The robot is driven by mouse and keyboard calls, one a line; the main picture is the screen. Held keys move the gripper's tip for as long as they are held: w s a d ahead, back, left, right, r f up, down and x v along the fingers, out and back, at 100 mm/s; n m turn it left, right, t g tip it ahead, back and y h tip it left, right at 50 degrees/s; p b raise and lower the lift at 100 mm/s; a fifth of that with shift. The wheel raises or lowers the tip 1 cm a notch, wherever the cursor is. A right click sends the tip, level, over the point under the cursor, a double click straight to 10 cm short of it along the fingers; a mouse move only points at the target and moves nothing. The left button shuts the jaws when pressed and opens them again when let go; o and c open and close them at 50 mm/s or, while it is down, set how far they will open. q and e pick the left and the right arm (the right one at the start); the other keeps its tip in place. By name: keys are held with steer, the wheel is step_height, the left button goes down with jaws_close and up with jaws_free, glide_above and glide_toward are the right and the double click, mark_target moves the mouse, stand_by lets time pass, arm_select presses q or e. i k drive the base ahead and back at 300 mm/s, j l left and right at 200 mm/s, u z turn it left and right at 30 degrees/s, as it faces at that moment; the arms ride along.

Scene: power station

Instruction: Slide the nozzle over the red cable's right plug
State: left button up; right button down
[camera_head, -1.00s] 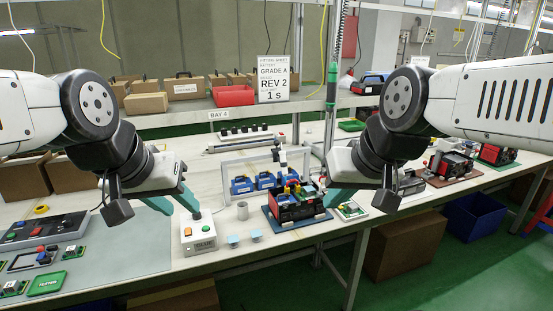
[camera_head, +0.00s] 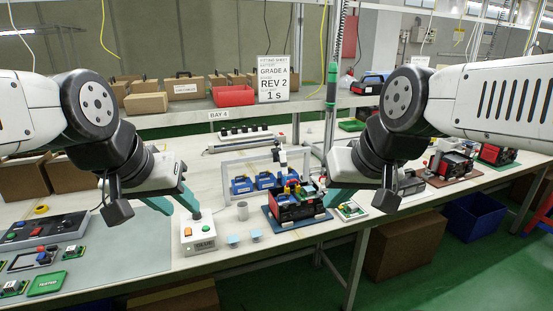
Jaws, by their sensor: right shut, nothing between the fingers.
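My right gripper (camera_head: 335,198) is shut and empty, just right of the unit.
Blue packs (camera_head: 264,180) stand in the white frame (camera_head: 224,178). A green circuit board (camera_head: 350,210) lies right, near the edge.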

mark_target(281, 161)
steer(key=i+l+u, duration=0.15)
steer(key=i, duration=0.7)
